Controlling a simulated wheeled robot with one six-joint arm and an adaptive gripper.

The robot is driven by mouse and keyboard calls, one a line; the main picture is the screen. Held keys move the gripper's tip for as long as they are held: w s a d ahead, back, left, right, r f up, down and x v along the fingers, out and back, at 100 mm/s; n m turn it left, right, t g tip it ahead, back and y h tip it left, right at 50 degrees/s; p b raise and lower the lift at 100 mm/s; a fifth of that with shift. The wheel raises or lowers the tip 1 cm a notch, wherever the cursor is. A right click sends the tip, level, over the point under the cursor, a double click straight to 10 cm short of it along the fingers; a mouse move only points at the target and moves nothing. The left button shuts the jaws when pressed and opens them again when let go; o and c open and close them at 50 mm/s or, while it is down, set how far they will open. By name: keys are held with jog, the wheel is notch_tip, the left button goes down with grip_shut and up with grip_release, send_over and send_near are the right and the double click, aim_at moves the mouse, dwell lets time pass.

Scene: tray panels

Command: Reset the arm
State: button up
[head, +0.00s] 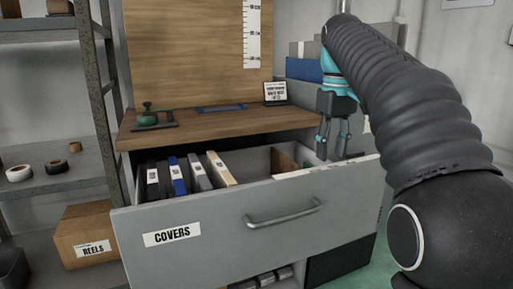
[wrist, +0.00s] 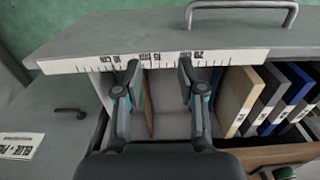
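My gripper (head: 334,140) hangs from the black ribbed arm at the right, over the right end of the open drawer marked COVERS (head: 250,222). In the wrist view my gripper (wrist: 159,64) has its two fingers well apart, with nothing clasped between them. The fingertips appear over the drawer's front edge, by a white ruler strip (wrist: 228,57). A thin brown panel (wrist: 149,112) shows below, between the fingers; I see no contact with it.
Several upright cover panels (head: 180,177) stand in the drawer's left part. The wooden worktop (head: 225,122) behind carries a green stamp-like tool (head: 147,116) and a small sign (head: 276,92). A shelf rack (head: 52,185) and a REELS box (head: 86,238) stand left. A handle (head: 284,213) juts from the drawer front.

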jog(key=s+f+m+t, duration=0.4)
jog(key=s+f+t, duration=0.1)
jog(key=s+f, duration=1.8)
jog(key=shift+s+a+f, duration=0.2)
jog(key=shift+s+a, duration=0.1)
jog(key=shift+s, duration=0.1)
dwell(0.7)
